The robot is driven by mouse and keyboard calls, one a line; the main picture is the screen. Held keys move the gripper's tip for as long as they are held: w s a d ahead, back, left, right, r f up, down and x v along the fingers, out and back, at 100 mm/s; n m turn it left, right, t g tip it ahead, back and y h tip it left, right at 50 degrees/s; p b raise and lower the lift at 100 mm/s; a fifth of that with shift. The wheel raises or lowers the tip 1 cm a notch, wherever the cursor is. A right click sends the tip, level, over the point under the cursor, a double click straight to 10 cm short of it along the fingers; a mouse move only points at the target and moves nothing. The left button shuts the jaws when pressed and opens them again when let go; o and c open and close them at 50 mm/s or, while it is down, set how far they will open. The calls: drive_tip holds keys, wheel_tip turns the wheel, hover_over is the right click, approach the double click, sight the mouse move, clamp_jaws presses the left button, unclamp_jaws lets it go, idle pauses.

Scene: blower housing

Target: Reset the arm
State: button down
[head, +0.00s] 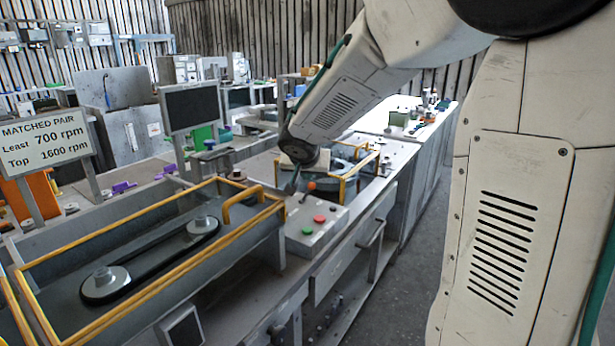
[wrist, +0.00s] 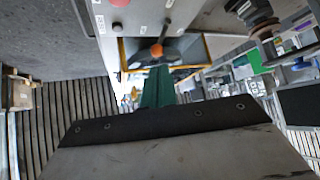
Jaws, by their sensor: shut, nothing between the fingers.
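My gripper (head: 292,185) hangs at the end of my arm, over the back of the grey control box (head: 315,222). It is shut and empty. The orange-knobbed lever (head: 311,186) stands just right of the fingers in the head view; I cannot tell whether they touch. The box also carries a red button (head: 319,219) and a green button (head: 307,231).
A belt drive with two pulleys (head: 150,255) sits inside a yellow-railed housing (head: 240,235) at left. A sign (head: 46,142) reads "Matched pair, least 700 rpm, top 1600 rpm". A dark monitor (head: 190,106) stands behind. Another yellow-railed unit (head: 350,170) lies beyond the box. Floor at right is clear.

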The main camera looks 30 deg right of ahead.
drive_tip(key=shift+s+a+r, duration=0.1)
drive_tip(key=shift+s+r, duration=0.15)
drive_tip(key=shift+s, duration=0.2)
drive_tip(key=shift+s+a+r, duration=0.1)
drive_tip(key=shift+s+r, duration=0.1)
drive_tip(key=shift+s, duration=0.25)
drive_tip(key=shift+d, duration=0.1)
drive_tip(key=s+a+f+n+g, duration=0.15)
drive_tip(key=s+n+g, duration=0.3)
drive_tip(key=s, duration=0.95)
drive_tip(key=s+a+r+n+y, duration=0.1)
drive_tip(key=s+a, duration=0.4)
drive_tip(key=s, duration=0.5)
drive_tip(key=s+a+r+n+g+y, duration=0.1)
drive_tip(key=s+a+y, duration=0.3)
drive_tip(key=s, duration=0.5)
drive_tip(key=shift+s+a+n, duration=0.4)
drive_tip(key=shift+a+n, duration=0.25)
drive_tip(key=shift+a, duration=0.55)
